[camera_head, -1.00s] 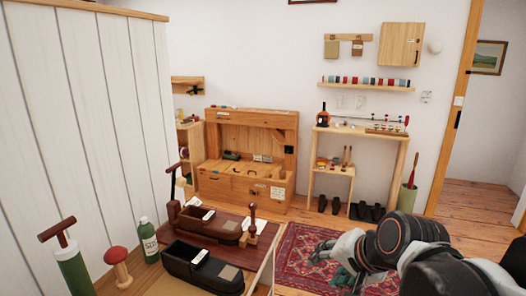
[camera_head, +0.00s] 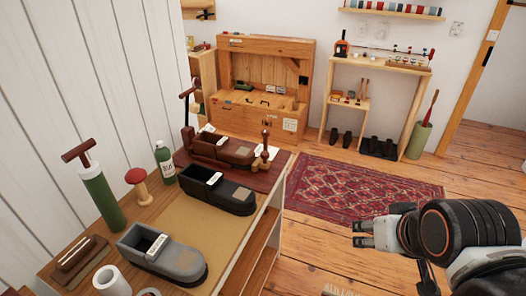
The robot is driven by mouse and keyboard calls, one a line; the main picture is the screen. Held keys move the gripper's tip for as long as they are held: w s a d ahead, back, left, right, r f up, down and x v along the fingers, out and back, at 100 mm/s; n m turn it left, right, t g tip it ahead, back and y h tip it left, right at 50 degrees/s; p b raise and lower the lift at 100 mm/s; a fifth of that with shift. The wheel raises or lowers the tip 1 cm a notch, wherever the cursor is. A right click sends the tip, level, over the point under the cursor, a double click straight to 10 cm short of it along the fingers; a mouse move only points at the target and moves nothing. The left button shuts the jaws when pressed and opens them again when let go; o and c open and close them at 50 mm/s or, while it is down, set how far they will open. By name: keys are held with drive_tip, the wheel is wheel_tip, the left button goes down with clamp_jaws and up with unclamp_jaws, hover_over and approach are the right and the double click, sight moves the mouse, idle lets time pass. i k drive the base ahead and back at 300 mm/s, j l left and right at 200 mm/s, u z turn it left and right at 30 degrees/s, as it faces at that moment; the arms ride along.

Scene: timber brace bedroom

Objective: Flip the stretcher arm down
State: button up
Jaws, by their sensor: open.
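A brown shoe-shaped piece (camera_head: 225,150) lies on a dark red mat (camera_head: 265,177) at the far end of the worktop. A thin dark upright arm with a bar-like top (camera_head: 187,108) stands at its left end; it looks like the stretcher arm, raised. A turned wooden post (camera_head: 265,142) stands at the piece's right end. My gripper (camera_head: 362,234) is at the right, over the floor beside the worktop, open and empty, well apart from these things.
A black shoe (camera_head: 222,190) and grey shoe (camera_head: 165,257) lie nearer on the worktop (camera_head: 215,232). A green pump (camera_head: 102,196), red-topped peg (camera_head: 138,186) and green bottle (camera_head: 165,163) stand left. A rug (camera_head: 360,190) and open floor lie right.

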sight(194, 107)
drive_tip(key=k+j, duration=0.25)
drive_tip(key=k+j+u, duration=0.15)
drive_tip(key=j, duration=0.25)
drive_tip(key=k+j, duration=0.25)
drive_tip(key=k+j+u, duration=0.1)
drive_tip(key=k+j, duration=0.15)
drive_tip(key=j, duration=0.2)
drive_tip(key=k+j+u, duration=0.1)
drive_tip(key=j, duration=0.25)
drive_tip(key=i+l+u, duration=0.1)
drive_tip(key=i+l, duration=1)
drive_tip(key=i+l+u, duration=0.15)
drive_tip(key=i+l, duration=0.35)
drive_tip(key=l, duration=0.25)
